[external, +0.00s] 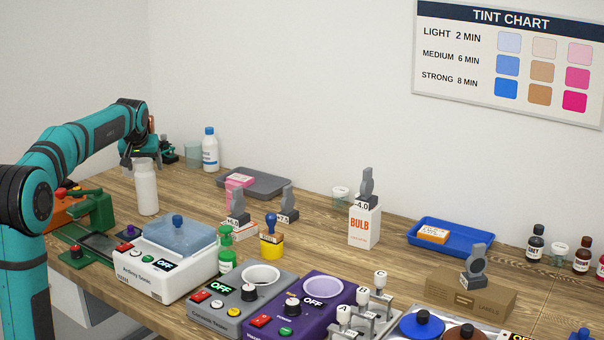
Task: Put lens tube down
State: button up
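My gripper (143,160) is at the left of the external view, at the end of the teal arm, pointing down. Directly below it is a plain white bottle-shaped tube (147,190), upright, its base at or just above the wooden table. The tube's top meets the dark gripper parts; whether the fingers are closed on it or only in front of or behind it cannot be told. No thing is clearly marked as the lens tube. Grey lens pieces with labels stand further right, marked +6.0 (238,201), +7.5 (288,199) and -4.0 (367,185).
A white device with a blue lid (180,237) stands in front of the tube. A green device (95,212) is left of it. Behind are a blue-capped bottle (210,152) and a grey tray (268,187). The wood (185,195) right of the tube is bare.

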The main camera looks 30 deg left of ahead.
jog(key=shift+r, duration=0.1)
jog(key=v, duration=1.2)
jog(key=s+d+r+m+t, duration=0.25)
jog(key=s+d, duration=0.45)
jog(key=d, duration=0.4)
jog(key=s+d+r+m+t, duration=0.15)
jog(key=s+d+t, duration=0.35)
jog(key=d, duration=0.6)
jog(key=s+d+f+m+t+h, duration=0.1)
jog(key=s+d+f+t+h, duration=0.1)
jog(key=s+d, duration=0.4)
jog(key=s+d+f+m+t+h, duration=0.2)
jog(key=s+d+f, duration=0.2)
jog(key=s, duration=1)
jog(key=d, duration=0.3)
jog(key=shift+s+t, duration=0.35)
